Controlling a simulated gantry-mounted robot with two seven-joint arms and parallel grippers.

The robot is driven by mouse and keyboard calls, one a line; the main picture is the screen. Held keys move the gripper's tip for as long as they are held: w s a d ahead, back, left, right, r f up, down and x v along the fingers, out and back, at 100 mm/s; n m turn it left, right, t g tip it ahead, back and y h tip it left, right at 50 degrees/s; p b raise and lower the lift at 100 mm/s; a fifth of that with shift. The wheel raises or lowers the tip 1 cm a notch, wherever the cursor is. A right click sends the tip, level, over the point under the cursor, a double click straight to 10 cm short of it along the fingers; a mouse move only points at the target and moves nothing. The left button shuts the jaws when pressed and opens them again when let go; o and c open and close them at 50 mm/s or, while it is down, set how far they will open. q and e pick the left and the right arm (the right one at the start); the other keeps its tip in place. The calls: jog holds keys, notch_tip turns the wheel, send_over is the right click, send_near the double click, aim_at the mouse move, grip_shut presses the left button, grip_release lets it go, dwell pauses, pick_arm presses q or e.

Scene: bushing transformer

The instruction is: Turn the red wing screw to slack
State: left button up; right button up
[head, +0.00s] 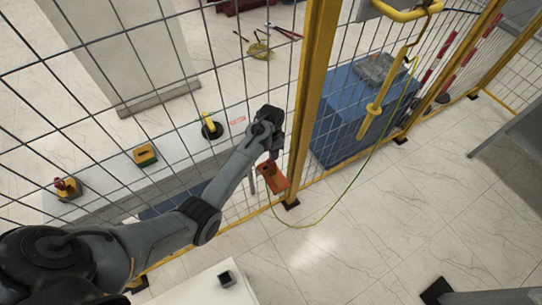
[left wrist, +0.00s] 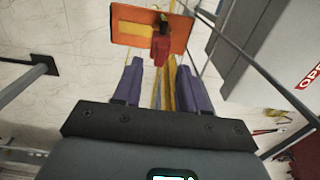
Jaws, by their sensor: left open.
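The red wing screw (left wrist: 160,48) sticks out from an orange plate (left wrist: 178,35) in the left wrist view. In the head view the orange plate (head: 273,179) is fixed low by the yellow fence post, and the screw cannot be made out clearly. My left gripper (left wrist: 159,68) is open, with its two purple fingers pointing at the plate. The screw's lower end lies between the fingertips in the picture; whether the fingers reach around it I cannot tell. In the head view my left gripper (head: 272,152) is just above the plate, its fingers mostly hidden. My right gripper is not in view.
A yellow-framed mesh fence with a thick post (head: 312,85) stands beside my left gripper. A yellow-green cable (head: 352,180) loops from near the plate over the floor. A blue box (head: 345,115) stands behind the fence.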

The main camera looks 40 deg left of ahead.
pick_arm(q)
jog(key=shift+f, duration=2.1)
jog(key=shift+c, duration=0.4)
grip_shut()
